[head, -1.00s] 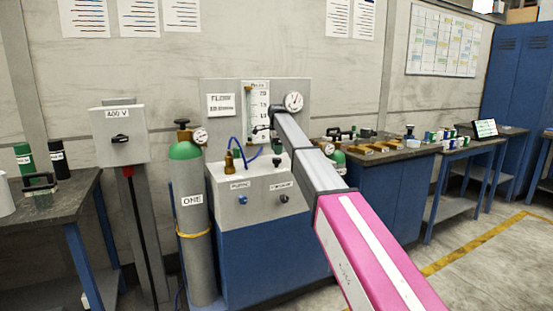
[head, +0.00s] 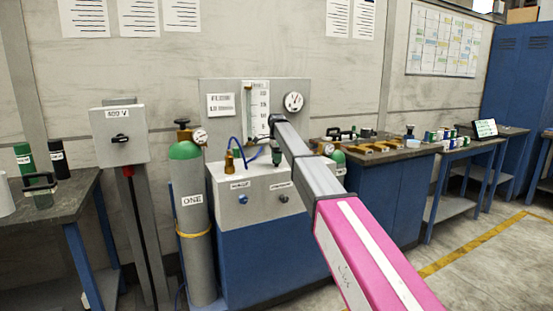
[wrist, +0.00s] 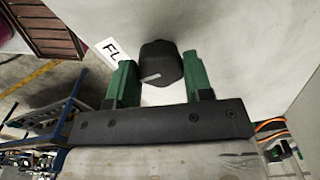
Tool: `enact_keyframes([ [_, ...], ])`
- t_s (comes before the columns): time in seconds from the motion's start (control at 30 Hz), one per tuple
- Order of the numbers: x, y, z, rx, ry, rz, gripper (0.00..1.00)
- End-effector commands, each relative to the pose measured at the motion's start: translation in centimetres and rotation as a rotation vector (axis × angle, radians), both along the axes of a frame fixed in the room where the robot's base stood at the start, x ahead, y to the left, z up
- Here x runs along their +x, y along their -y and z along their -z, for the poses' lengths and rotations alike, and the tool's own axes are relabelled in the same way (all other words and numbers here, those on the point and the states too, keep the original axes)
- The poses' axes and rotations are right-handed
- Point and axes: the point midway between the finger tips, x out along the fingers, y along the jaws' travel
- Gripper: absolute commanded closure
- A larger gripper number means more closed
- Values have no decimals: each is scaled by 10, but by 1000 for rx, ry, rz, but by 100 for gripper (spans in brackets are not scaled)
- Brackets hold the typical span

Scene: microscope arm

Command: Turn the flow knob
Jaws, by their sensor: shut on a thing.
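The flow knob (wrist: 161,63) is a dark, faceted knob with a pale pointer mark, set on a light panel in the wrist view. A white label (wrist: 112,50) starting "FL" lies beside it. My gripper (wrist: 157,74) has its two green fingers on either side of the knob and is shut on it. In the head view my gripper (head: 276,154) points down in front of the grey panel, just below the flow scale (head: 255,108). The knob cannot be made out there, and my arm covers part of the panel.
A round gauge (head: 294,101) is on the panel right of the scale. A blue hose (head: 235,146) and brass fitting (head: 229,162) are left of my gripper. A grey-green cylinder (head: 191,220) stands left of the blue cabinet (head: 262,255).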

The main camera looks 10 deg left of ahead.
Motion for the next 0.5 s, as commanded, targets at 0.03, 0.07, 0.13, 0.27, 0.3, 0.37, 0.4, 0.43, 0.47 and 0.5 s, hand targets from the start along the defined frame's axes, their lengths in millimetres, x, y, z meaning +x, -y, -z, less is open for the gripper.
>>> enact_keyframes([
  [0.03,0,0,0,0,1,-8,77],
  [0.07,0,0,0,0,1,-14,77],
  [0.13,0,0,0,0,1,-37,77],
  [0.27,0,0,0,0,1,-104,77],
  [0.3,0,0,0,0,1,-130,77],
  [0.37,0,0,-1,0,1,-175,77],
  [0.4,0,0,-1,0,1,-208,77],
  [0.43,0,0,-1,0,1,-235,77],
  [0.47,0,0,-1,0,1,-262,77],
  [0.5,0,0,-1,0,1,-299,77],
])
